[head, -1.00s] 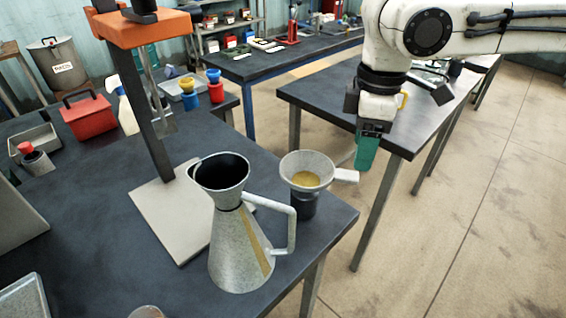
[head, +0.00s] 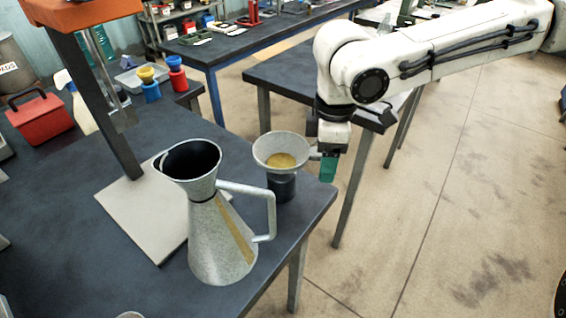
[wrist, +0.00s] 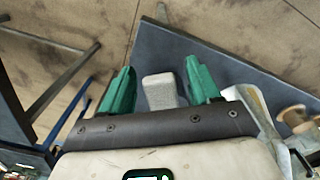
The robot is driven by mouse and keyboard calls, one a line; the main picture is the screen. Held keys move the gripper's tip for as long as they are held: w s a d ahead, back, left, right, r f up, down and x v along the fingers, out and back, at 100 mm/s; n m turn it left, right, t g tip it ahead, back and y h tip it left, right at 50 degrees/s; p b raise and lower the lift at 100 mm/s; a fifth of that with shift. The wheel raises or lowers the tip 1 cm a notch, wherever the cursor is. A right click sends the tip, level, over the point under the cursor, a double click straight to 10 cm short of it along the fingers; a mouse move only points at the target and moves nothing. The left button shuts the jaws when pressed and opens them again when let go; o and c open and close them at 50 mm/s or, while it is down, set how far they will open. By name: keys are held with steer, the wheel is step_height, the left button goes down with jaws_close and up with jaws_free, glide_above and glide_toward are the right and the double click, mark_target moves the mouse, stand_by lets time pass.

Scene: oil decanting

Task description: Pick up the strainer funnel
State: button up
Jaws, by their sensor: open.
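The strainer funnel (head: 268,153), a pale speckled bowl with a yellowish mesh, rests upright on a dark cylindrical holder (head: 283,188) near the table's right corner. Its handle points right, towards my gripper (head: 328,168), and is partly hidden by it in the head view. My gripper has green fingers and points down. In the wrist view, my gripper (wrist: 160,88) is open, with the pale, blunt handle of the strainer funnel (wrist: 164,92) between its fingers. A gap shows on both sides of the handle. The funnel's bowl is not clearly visible in the wrist view.
A tall metal oil jug (head: 215,240) with a side handle stands close left of the funnel. Behind it is a stand with a pale base plate (head: 135,210) and orange top. Another dark table (head: 285,72) stands behind my arm. Open floor lies to the right.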

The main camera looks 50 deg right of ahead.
steer(key=shift+f, duration=0.5)
jaws_close()
